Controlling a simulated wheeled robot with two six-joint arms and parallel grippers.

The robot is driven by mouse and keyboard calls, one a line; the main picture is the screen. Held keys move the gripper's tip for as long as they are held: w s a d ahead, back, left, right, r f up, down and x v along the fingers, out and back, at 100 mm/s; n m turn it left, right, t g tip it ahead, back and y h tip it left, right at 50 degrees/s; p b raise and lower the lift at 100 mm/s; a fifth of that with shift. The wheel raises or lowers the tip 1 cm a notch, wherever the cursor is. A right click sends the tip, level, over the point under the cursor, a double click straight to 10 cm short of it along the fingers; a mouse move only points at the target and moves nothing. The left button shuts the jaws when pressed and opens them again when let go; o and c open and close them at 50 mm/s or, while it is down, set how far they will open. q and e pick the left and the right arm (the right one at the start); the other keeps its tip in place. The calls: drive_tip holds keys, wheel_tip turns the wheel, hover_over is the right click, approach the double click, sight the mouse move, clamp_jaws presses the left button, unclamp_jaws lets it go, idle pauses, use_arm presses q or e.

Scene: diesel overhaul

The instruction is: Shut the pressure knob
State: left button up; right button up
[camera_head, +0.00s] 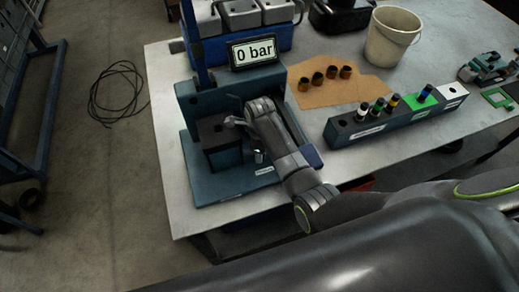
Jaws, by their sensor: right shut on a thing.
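A blue test stand (188,100) stands on a blue base plate (203,182) at the left of the table. My right gripper (232,122) reaches over the stand from the right, beside the dark top of a block (215,128). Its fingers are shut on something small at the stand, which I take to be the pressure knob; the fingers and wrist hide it. A small silver cylinder (259,157) shows just below my right wrist. My left gripper is not in view.
A rack (375,131) with several coloured-band pieces stands right of my right arm. The front left table corner is clear.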

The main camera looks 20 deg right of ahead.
drive_tip(key=m, duration=0.5)
drive_tip(key=shift+m, duration=0.4)
idle(0.4)
drive_tip(key=o, duration=1)
